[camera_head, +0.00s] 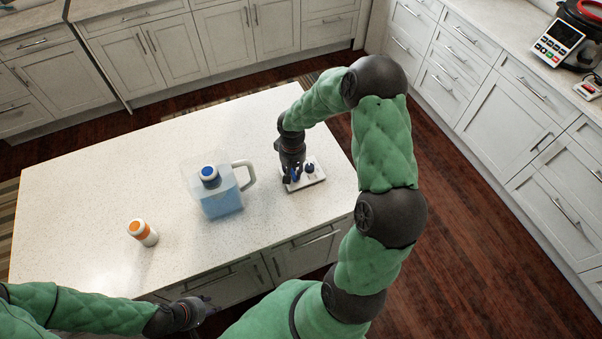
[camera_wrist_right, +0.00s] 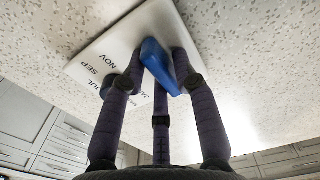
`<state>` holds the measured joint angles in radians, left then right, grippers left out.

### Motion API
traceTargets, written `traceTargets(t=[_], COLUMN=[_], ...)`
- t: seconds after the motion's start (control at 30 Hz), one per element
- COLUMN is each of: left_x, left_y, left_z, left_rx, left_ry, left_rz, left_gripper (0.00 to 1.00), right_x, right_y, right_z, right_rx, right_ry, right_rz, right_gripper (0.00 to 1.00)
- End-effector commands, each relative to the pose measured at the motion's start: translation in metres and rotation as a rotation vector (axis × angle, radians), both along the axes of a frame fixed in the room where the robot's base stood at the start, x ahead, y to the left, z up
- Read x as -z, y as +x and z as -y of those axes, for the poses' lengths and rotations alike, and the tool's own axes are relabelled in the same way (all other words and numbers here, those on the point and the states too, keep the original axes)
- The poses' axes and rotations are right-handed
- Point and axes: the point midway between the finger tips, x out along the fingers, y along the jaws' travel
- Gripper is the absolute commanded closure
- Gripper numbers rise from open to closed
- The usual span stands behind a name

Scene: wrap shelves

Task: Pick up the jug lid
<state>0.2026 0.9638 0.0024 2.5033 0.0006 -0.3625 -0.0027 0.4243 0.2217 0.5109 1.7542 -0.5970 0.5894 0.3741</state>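The jug lid (camera_head: 318,178) is a white slab with month lettering and raised blue parts, near the right end of the island. In the right wrist view the lid (camera_wrist_right: 100,57) shows a blue tab (camera_wrist_right: 160,66) between my right gripper's fingers. My right gripper (camera_head: 291,180) points down over the lid; the fingers straddle the tab, but whether they press on it cannot be told. The clear jug (camera_head: 222,203) stands left of the lid, open on top, with blue liquid and a white, blue-topped piece inside. My left gripper (camera_head: 205,308) is low by the island's front edge, away from the lid.
The island's back left is clear. Cabinets line the back and right walls. A cooker (camera_head: 580,35) sits on the right counter.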

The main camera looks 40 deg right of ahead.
Motion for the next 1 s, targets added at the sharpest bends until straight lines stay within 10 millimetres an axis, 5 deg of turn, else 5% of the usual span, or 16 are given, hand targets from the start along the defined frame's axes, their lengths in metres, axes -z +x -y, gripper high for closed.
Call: traceTargets(t=[0.57, 0.77, 1.0], left_x=[-0.001, -0.003, -0.006], left_y=[0.000, 0.000, 0.000], left_z=[0.000, 0.000, 0.000], left_rx=[0.000, 0.000, 0.000], left_ry=[0.000, 0.000, 0.000], left_rz=[0.000, 0.000, 0.000], left_gripper=[0.60, 0.60, 0.60], right_x=[-0.007, -0.031, -0.077], right_y=[0.000, 0.001, -0.019], right_z=[0.000, 0.001, -0.031], right_rx=[0.000, 0.001, -0.004], right_ry=[0.000, -0.002, -0.002], right_rz=[0.001, 0.004, 0.006], right_gripper=[1.00, 1.00, 1.00])
